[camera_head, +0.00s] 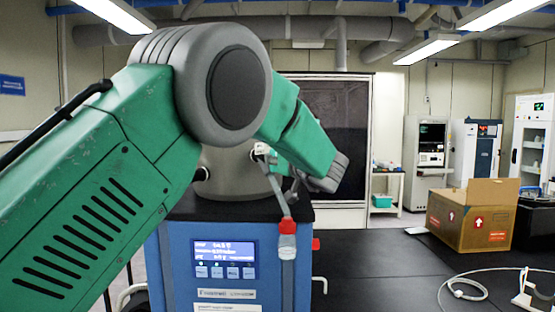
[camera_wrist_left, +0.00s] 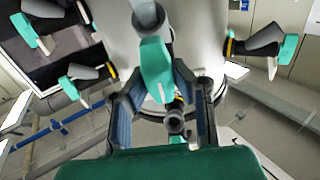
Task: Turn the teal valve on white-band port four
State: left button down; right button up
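A teal valve handle (camera_wrist_left: 157,75) hangs below a grey port with a pale band (camera_wrist_left: 149,18) in the left wrist view. The fingers of my left gripper (camera_wrist_left: 159,78) flank this handle on both sides, close to it. Whether they press on it cannot be told. In the head view my left forearm reaches in front of the steel chamber (camera_head: 232,180) of the blue freeze dryer (camera_head: 235,290), and the gripper is hidden. Further teal valves stand at the left (camera_wrist_left: 68,88) and the right (camera_wrist_left: 290,50) of the wrist view. My right gripper is not in view.
A red-capped flask (camera_head: 287,240) hangs from a tube at the dryer's front. A dark port (camera_wrist_left: 176,122) sits just below the valve handle. A cardboard box (camera_head: 465,215) and a looped white cable (camera_head: 465,285) lie on the black table (camera_head: 385,265) at the right.

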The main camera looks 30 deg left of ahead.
pick_arm(q)
jog(key=shift+s+a, duration=0.15)
jog(key=shift+a, duration=0.1)
jog(key=shift+w+d, duration=0.2)
jog(key=shift+d, duration=0.3)
jog(key=shift+a+f+m, duration=0.1)
jog(key=shift+m, duration=0.8)
jog(key=m, duration=0.4)
jog(key=shift+w+d, duration=0.1)
jog(key=shift+d, duration=0.1)
jog(key=m, duration=0.6)
jog(key=shift+d+f, duration=0.15)
jog(key=shift+f, duration=0.05)
